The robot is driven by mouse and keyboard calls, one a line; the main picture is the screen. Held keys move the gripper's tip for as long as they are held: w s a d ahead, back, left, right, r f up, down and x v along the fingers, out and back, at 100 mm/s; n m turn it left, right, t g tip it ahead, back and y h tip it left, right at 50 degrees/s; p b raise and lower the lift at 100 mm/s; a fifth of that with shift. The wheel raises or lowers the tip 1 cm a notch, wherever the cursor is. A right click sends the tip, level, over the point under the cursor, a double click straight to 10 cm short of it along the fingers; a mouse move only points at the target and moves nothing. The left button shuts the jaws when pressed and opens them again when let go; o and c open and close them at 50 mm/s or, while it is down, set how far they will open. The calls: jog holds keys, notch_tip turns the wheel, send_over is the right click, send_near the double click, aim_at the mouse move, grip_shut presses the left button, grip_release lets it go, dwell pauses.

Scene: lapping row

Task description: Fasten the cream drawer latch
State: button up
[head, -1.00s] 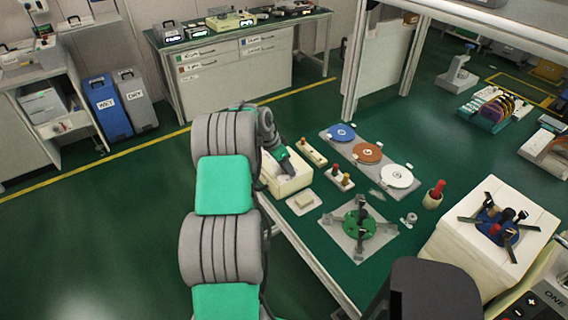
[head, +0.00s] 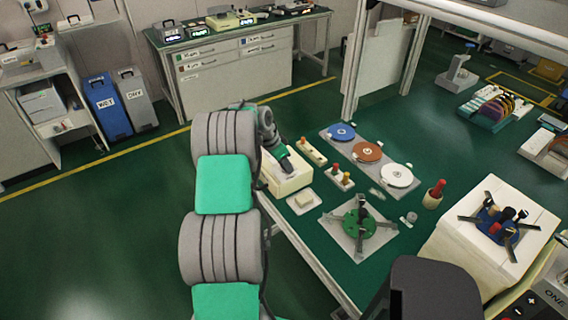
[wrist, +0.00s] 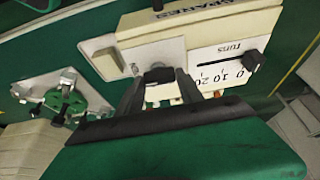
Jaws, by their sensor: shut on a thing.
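In the wrist view the box (wrist: 215,32) fills the upper middle, with a lettered label on top. The cream drawer latch (wrist: 154,52) is a pale plate on its front with a dark knob (wrist: 158,73) at its lower edge. My gripper (wrist: 160,80) is shut on this knob, one dark finger on each side. The fingers partly hide the knob, and whether the latch is fastened cannot be told.
A black slider knob (wrist: 252,61) on a numbered scale sits right of the latch. A small cream block (head: 304,200) lies beside the box. A green-hubbed fixture (head: 360,222) and coloured discs (head: 367,153) stand on the bench. The floor left of the bench is clear.

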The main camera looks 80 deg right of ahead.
jog(key=shift+b, duration=0.3)
jog(key=n+b, duration=0.1)
jog(key=n, duration=0.1)
jog(key=n+t+b, duration=0.1)
jog(key=n+b, duration=0.1)
jog(key=shift+s+f+h, duration=0.15)
jog(key=shift+h, duration=0.25)
jog(key=n+t+b, duration=0.1)
jog(key=n+b, duration=0.2)
jog(key=n, duration=0.1)
jog(key=shift+s+t, duration=0.15)
jog(key=shift+t, duration=0.25)
jog(key=n+t, duration=0.1)
jog(key=n, duration=0.1)
jog(key=n+b, duration=0.1)
jog(key=n, duration=0.2)
jog(key=shift+s+t, duration=0.1)
jog(key=shift+t, duration=0.3)
jog(key=n, duration=0.2)
jog(key=n+t+y, duration=0.1)
jog(key=n, duration=0.1)
jog(key=shift+r+n+t+b, duration=0.2)
jog(key=shift+n+t+b, duration=0.1)
jog(key=shift+n, duration=0.1)
jog(key=shift+d, duration=0.1)
jog(key=o, duration=1.4)
